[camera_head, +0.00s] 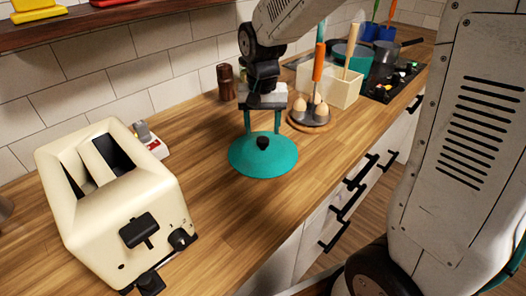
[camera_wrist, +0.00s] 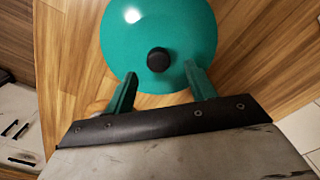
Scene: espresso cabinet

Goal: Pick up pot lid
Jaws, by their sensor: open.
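The pot lid is a round teal disc with a black knob. In the head view the pot lid (camera_head: 252,160) lies on the wooden counter, right of the toaster. In the wrist view the pot lid (camera_wrist: 185,35) fills the top middle, with its knob (camera_wrist: 158,59) just beyond and between the fingertips. My gripper (camera_head: 263,128) is over the lid's far side in the head view, fingers pointing down. In the wrist view my gripper (camera_wrist: 162,77) is open, with its two teal fingers apart and nothing between them. I cannot tell whether the fingertips touch the lid.
A cream toaster (camera_head: 110,200) stands at the left on the counter (camera_head: 207,190). An egg holder (camera_head: 311,116) and a cream utensil box (camera_head: 343,90) stand close to the right of my gripper. A dark brown shaker (camera_head: 225,82) is behind. The counter in front of the lid is clear.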

